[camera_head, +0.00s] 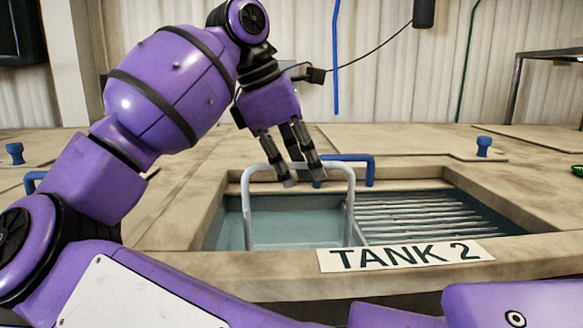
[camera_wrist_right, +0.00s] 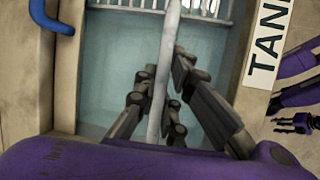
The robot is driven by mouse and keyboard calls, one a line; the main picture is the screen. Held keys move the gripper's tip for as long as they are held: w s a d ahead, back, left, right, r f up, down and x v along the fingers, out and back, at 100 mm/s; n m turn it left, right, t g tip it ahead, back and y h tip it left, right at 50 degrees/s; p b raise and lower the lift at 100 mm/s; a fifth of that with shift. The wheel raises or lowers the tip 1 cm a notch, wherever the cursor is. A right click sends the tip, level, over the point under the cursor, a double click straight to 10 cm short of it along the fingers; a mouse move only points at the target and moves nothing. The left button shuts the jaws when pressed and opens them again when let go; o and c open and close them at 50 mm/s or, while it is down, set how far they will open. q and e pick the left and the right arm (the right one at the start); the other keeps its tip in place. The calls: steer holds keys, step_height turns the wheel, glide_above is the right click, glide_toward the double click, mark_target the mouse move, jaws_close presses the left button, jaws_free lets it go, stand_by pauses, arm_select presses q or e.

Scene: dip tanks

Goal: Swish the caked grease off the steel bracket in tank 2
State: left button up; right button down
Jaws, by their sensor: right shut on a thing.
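Tank 2 (camera_head: 408,254), named by its white sign, is a sunken basin of pale blue-green water in the bench top. A light grey upside-down U handle (camera_head: 349,205) rises from the water on its left side. My right gripper (camera_head: 302,182) points down and is shut on the top bar of this handle. In the right wrist view the bar (camera_wrist_right: 168,45) runs between the dark fingers of my right gripper (camera_wrist_right: 165,105). I cannot make out the steel bracket or any grease. In the right wrist view, part of my left gripper (camera_wrist_right: 292,125) shows at the right edge, its jaws unclear.
A slatted metal rack (camera_head: 425,212) fills the right side of the tank. A blue pipe (camera_head: 358,160) bends over the back rim. Blue knobs (camera_head: 484,146) stand on the bench. The bench top behind the tank is mostly clear.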

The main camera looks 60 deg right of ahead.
steer(key=shift+s+d, duration=0.25)
steer(key=shift+s, duration=0.05)
steer(key=shift+w+a, duration=0.75)
steer(key=shift+w, duration=0.2)
steer(key=shift+w+a, duration=0.7)
steer(key=shift+w, duration=0.25)
steer(key=shift+s+d, duration=0.75)
steer(key=shift+s, duration=0.15)
